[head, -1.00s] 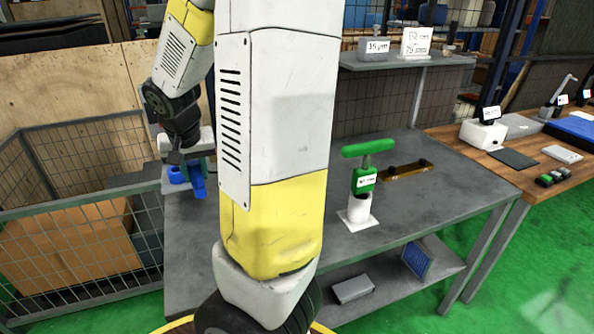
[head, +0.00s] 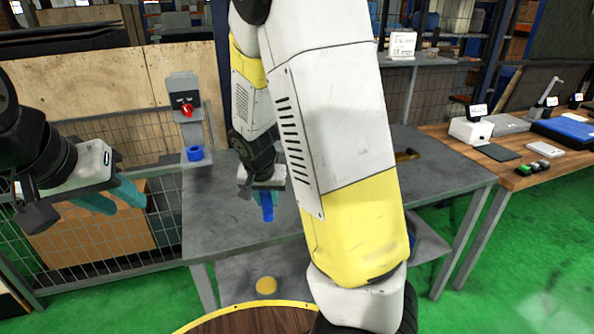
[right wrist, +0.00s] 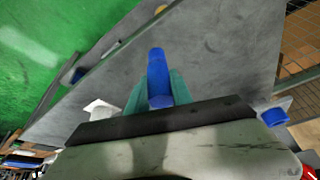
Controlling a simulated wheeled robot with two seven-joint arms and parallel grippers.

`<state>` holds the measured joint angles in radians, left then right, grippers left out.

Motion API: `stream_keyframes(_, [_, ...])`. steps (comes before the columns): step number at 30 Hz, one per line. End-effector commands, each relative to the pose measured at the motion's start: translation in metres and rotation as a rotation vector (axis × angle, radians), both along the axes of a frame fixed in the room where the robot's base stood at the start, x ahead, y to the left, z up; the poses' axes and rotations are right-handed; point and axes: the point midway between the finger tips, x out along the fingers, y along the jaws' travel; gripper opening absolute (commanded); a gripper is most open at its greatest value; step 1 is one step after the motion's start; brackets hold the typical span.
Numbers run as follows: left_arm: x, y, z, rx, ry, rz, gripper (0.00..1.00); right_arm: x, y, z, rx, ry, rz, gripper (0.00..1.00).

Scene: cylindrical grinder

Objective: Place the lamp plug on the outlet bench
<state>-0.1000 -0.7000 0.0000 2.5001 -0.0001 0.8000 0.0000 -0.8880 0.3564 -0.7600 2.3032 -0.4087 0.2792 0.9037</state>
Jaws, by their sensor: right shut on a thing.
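My right gripper (head: 266,196) is shut on a blue plug-like piece (head: 267,207), which I take to be the lamp plug. It points down above the grey bench top. In the right wrist view the blue piece (right wrist: 158,75) sits between the teal fingers (right wrist: 155,95). A grey stand (head: 187,88) with a red part and a blue ring-shaped socket (head: 194,153) is at the bench's back left corner, left of the plug and apart from it. My left gripper (head: 118,200) is at the far left, teal fingers apart and empty.
The grey bench (head: 225,235) has bare top around the plug. My right arm hides much of its right side. A wire-mesh fence (head: 120,140) stands left of the bench. A wooden table (head: 520,175) with small devices is at the right.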

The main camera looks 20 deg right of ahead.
Motion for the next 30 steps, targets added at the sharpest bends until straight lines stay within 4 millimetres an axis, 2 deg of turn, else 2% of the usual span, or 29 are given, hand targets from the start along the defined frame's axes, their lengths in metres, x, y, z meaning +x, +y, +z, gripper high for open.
stream_keyframes(8, [0.000,0.000,0.000,0.000,0.000,0.000,0.36,0.045,-0.025,-0.005,0.000,0.001,-0.010,0.00])
stream_keyframes(18, [0.000,0.000,0.000,0.000,0.000,0.000,0.36,0.114,-0.057,-0.013,0.001,0.001,-0.006,0.00])
stream_keyframes(28, [0.000,0.000,0.000,0.000,0.000,0.000,0.36,0.141,-0.069,-0.015,0.001,0.000,-0.004,0.00])
stream_keyframes(30, [0.000,0.000,0.000,0.000,0.000,0.000,0.36,0.139,-0.068,-0.027,-0.001,0.006,-0.001,0.00])
